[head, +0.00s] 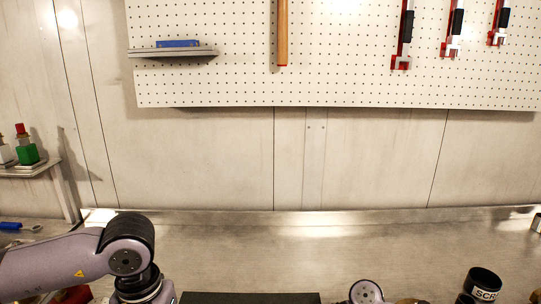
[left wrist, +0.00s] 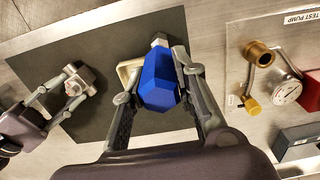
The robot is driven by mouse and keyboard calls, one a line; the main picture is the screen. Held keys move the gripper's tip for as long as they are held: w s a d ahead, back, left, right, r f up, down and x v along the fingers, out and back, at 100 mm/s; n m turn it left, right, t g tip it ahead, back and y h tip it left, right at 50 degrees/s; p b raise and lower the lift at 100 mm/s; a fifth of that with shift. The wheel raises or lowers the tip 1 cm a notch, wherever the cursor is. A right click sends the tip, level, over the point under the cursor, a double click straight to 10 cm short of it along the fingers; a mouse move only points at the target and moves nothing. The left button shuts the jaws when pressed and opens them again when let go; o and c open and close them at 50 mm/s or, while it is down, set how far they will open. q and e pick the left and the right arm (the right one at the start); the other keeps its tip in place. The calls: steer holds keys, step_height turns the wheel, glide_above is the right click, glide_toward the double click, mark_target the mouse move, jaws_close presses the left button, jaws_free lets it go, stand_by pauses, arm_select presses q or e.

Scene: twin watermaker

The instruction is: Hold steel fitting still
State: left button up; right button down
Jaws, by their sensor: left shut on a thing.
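In the left wrist view my left gripper (left wrist: 160,70) is shut on a blue six-sided piece (left wrist: 158,82). A small pale metal end (left wrist: 158,40) shows beyond the blue piece. A cream-coloured part (left wrist: 129,74) shows beside it, partly hidden by a finger. At the left of the same view my right gripper (left wrist: 72,82) has its fingers on both sides of a small steel fitting (left wrist: 86,78), and they look closed on it. The fitting is over the dark mat. In the head view both gripper tips are out of sight.
The dark mat (left wrist: 60,45) lies on the metal bench (head: 250,235). A test pump panel (left wrist: 238,60) with a brass knob, gauge (left wrist: 287,91) and red box stands right in the wrist view. A black SCRAP cup (head: 484,283) stands at the head view's lower right.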

arm_select(q)
jaws_close()
arm_select(e)
steer(key=c, duration=1.1)
jaws_free()
